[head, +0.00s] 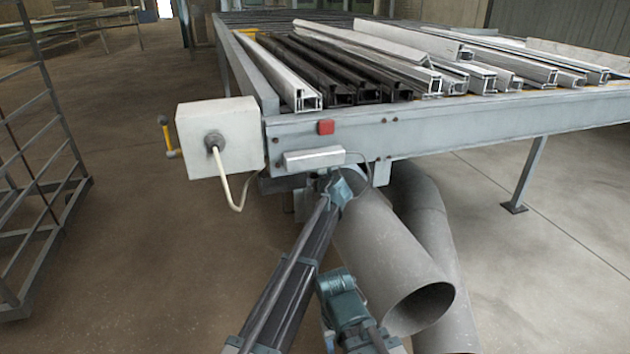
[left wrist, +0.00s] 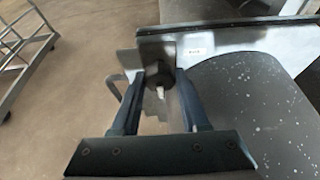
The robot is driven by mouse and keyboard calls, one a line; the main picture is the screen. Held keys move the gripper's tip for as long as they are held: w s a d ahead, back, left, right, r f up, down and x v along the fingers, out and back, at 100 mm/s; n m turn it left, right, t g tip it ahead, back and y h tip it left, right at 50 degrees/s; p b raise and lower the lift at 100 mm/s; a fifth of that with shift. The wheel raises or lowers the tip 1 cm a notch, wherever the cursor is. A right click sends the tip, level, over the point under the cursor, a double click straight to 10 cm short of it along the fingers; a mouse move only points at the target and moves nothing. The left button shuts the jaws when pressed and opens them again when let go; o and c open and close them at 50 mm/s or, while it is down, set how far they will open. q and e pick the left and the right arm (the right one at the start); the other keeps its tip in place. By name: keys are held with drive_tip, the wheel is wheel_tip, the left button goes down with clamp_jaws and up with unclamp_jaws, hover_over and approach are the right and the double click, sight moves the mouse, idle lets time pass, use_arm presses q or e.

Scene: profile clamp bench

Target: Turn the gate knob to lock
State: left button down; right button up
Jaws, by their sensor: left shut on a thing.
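The gate knob (left wrist: 158,76) is dark and faceted, with a small white pointer mark directed down toward my gripper in the left wrist view. It sits in front of a grey metal plate (left wrist: 205,42) with a small white label, too blurred to read surely. My left gripper (left wrist: 160,84) is shut on the knob, one finger on each side. In the head view my left gripper (head: 338,186) is below the bench's front edge, by a large grey pipe (head: 385,255). The knob is hidden there. My right gripper does not show.
The bench (head: 450,126) carries dark and silver profiles (head: 350,70). A pale box (head: 218,135) with a cable hangs at its left corner, near a red button (head: 326,127). A wire rack (head: 40,190) stands left. The floor between is clear.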

use_arm(q)
drive_tip(key=shift+c, duration=2.3)
unclamp_jaws()
drive_tip(key=n+h, duration=0.1)
drive_tip(key=n+b, duration=0.1)
drive_tip(key=shift+s+a+f+n+t+h, duration=0.1)
drive_tip(key=shift+a+f+n+t+h, duration=0.05)
drive_tip(key=shift+n+t+h, duration=0.25)
drive_tip(key=n+t+h+b, duration=0.1)
drive_tip(key=n+b, duration=0.1)
drive_tip(key=n, duration=0.1)
drive_tip(key=shift+f+h, duration=0.15)
drive_tip(key=shift+h, duration=0.25)
drive_tip(key=n+t+h+b, duration=0.1)
drive_tip(key=n+b, duration=0.1)
drive_tip(key=n, duration=0.1)
drive_tip(key=shift+n+t, duration=0.3)
drive_tip(key=shift+r+n+t+h+b, duration=0.1)
drive_tip(key=shift+n+t+h+b, duration=0.25)
drive_tip(key=shift+n+b, duration=0.5)
drive_tip(key=shift+r+n+t+h+b, duration=0.1)
drive_tip(key=shift+n+t+h+b, duration=0.25)
drive_tip(key=shift+n+b, duration=0.5)
drive_tip(key=shift+n, duration=0.4)
